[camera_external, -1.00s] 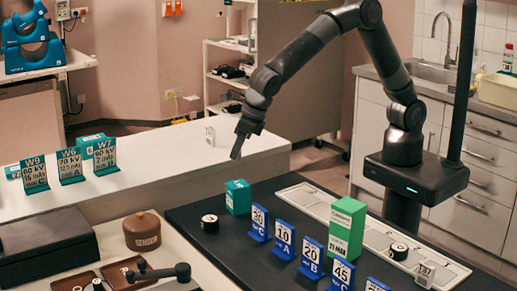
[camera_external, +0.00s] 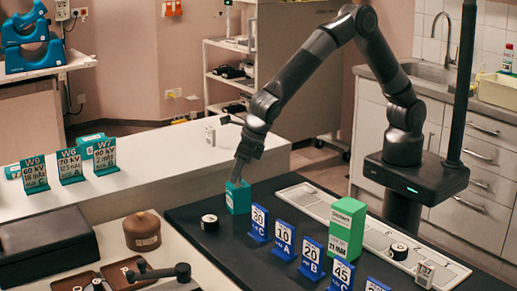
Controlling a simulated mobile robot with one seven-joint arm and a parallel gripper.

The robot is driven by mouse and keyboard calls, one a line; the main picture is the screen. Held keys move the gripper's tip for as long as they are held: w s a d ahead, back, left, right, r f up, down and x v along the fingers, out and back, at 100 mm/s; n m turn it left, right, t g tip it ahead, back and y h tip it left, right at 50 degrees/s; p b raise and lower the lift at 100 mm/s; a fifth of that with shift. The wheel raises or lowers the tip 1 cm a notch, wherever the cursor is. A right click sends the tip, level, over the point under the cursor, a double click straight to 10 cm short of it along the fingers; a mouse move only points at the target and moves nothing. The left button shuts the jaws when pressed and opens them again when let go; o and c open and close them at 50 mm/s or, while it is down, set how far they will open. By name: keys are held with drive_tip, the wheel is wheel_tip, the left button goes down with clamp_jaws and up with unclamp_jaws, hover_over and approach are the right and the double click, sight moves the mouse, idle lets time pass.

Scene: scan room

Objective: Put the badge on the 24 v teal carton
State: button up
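A small teal carton (camera_external: 238,200) stands at the far left of the black worktop; its print is too small to read. My gripper (camera_external: 236,182) points down at the carton's top. The fingertips overlap its top edge, and I cannot tell whether they touch it. The gap between the fingers is too small to make out. Another teal box (camera_external: 88,148) stands behind the W7 card on the white counter, its label mostly hidden. I cannot pick out a badge with certainty, in the gripper or elsewhere.
Blue number cards (camera_external: 284,240) and a taller green carton (camera_external: 346,228) stand right of the teal carton. A black round piece (camera_external: 209,222) sits to its left. Teal W cards (camera_external: 70,166) stand on the white counter (camera_external: 165,168), whose middle is clear.

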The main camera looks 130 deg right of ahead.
drive_tip(key=o, duration=0.4)
drive_tip(key=shift+r, duration=0.15)
drive_tip(key=v, duration=1.2)
drive_tip(key=s+a+r+m, duration=0.1)
drive_tip(key=s+r+m, duration=0.6)
drive_tip(key=s, duration=0.3)
drive_tip(key=s+a+m+y, duration=0.1)
drive_tip(key=s+m, duration=0.5)
drive_tip(key=s, duration=0.3)
drive_tip(key=s+a+m+t+y, duration=0.1)
drive_tip(key=s+m, duration=0.6)
drive_tip(key=s, duration=0.3)
drive_tip(key=s+a+m+t+y, duration=0.1)
drive_tip(key=s+m, duration=0.6)
drive_tip(key=s, duration=0.2)
drive_tip(key=shift+s+a+r, duration=0.2)
drive_tip(key=shift+a+r, duration=0.1)
drive_tip(key=shift+a, duration=0.05)
